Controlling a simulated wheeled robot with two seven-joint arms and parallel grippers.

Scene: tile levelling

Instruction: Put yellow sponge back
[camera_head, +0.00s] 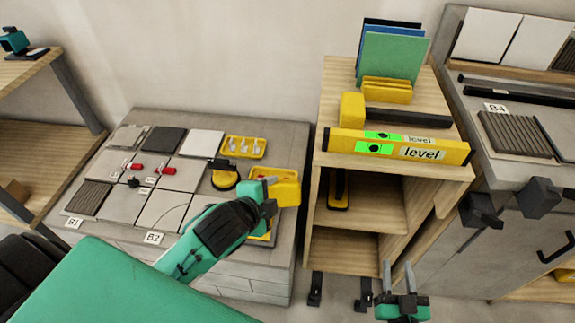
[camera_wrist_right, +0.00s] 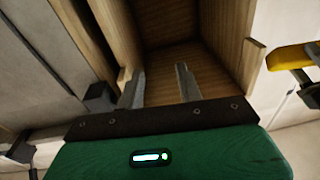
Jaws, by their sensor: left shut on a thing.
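My left gripper (camera_head: 268,194) is shut on a yellow block (camera_head: 288,188), which looks like the sponge, at the right edge of the grey tiled bench. The gripper hides part of the block. A yellow tray (camera_head: 262,239) shows partly below it, mostly hidden by my left arm; I cannot tell whether the block touches it. My right gripper (camera_head: 398,278) is open and empty, low in front of the wooden shelf unit. Its two spread fingers also show in the right wrist view (camera_wrist_right: 160,88).
The tiled bench (camera_head: 230,272) also bears a yellow tray of small parts (camera_head: 244,147) and a round suction cup (camera_head: 224,179). The wooden shelf unit (camera_head: 390,216) carries a yellow level (camera_head: 400,147) and a yellow block with a black bar (camera_head: 352,109). A grey bench stands at right.

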